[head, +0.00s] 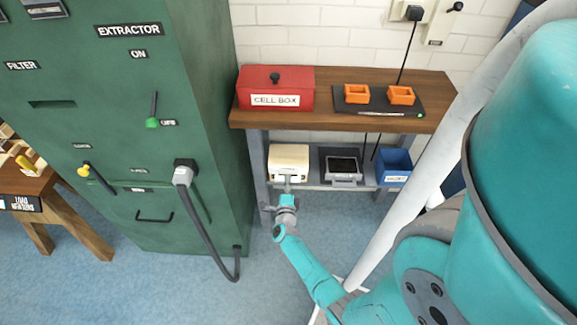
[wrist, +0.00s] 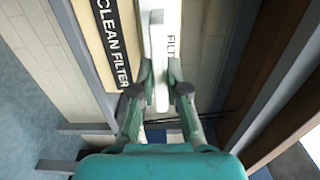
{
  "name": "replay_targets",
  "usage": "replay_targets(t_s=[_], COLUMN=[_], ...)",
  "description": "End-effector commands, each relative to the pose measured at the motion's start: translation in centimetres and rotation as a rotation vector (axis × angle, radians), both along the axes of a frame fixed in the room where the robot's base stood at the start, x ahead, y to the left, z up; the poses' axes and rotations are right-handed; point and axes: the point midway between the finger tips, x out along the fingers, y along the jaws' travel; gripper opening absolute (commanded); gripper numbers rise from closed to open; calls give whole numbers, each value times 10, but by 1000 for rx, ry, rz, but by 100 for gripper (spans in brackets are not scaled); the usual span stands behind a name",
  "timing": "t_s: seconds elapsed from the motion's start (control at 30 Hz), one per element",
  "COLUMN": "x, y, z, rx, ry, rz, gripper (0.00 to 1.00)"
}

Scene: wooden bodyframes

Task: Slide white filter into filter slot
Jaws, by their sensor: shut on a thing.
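The white filter (wrist: 159,35) shows in the wrist view as a narrow white piece between my fingertips. My gripper (wrist: 160,88) is shut on it. In the head view my gripper (head: 287,186) is at the front of a cream box (head: 289,158) on the lower shelf. The wrist view shows a cream face labelled CLEAN FILTER (wrist: 110,40) close to the left of the filter. I cannot tell whether the filter is still inside the box. The filter slot (head: 52,104) is a dark horizontal opening below the FILTER label on the green extractor (head: 130,70).
The wooden bench top (head: 335,118) overhangs the lower shelf and carries a red cell box (head: 275,90) and orange trays (head: 401,95). A dark-topped device (head: 343,168) and a blue bin (head: 394,166) stand to the right. A hose (head: 205,235) hangs before the extractor.

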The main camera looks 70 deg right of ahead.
Motion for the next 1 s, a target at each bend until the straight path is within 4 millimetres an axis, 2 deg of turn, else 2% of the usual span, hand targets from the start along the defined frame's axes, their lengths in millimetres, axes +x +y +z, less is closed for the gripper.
replay_targets(t_s=[1.0], x=[-4], y=[10], z=[0], rx=[0], ry=[0], rz=[0], gripper=[0])
